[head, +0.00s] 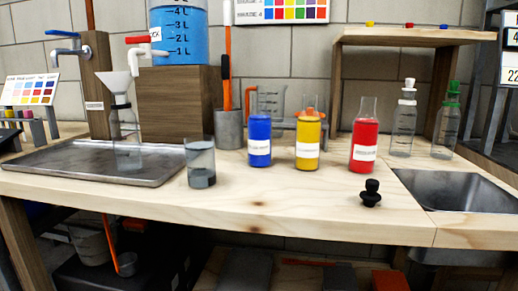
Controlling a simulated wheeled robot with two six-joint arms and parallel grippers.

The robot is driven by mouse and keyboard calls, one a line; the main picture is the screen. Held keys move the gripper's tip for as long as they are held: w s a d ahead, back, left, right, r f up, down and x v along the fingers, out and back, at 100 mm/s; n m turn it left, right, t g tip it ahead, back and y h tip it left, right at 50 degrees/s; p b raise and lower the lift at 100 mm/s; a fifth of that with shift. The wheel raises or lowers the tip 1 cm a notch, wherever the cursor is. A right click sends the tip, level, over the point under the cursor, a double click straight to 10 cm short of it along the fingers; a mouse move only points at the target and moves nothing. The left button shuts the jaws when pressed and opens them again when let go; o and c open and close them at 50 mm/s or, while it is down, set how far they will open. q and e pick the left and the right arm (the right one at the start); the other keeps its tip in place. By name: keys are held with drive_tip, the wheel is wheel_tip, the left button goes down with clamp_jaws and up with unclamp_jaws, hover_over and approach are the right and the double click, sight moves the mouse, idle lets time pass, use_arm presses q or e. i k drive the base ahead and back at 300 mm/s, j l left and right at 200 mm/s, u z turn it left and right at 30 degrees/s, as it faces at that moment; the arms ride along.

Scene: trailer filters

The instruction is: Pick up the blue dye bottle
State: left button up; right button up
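The blue dye bottle (260,131) stands upright on the wooden bench, near the middle of the head view. It has a white label on its lower front. A yellow bottle (308,133) stands just to its right, and a red bottle (365,136) stands further right. A clear jug stands behind the blue and yellow bottles and is partly hidden by them. Neither of my grippers is in view.
A glass beaker (200,167) with dark liquid stands front left of the blue bottle, beside a metal tray (70,168). A black stopper (371,193) lies front right, near a sink (460,191). The bench directly before the blue bottle is clear.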

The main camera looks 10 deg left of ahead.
sight(260, 121)
drive_tip(key=l, duration=0.65)
drive_tip(key=u, duration=1.5)
drive_tip(key=k, duration=0.05)
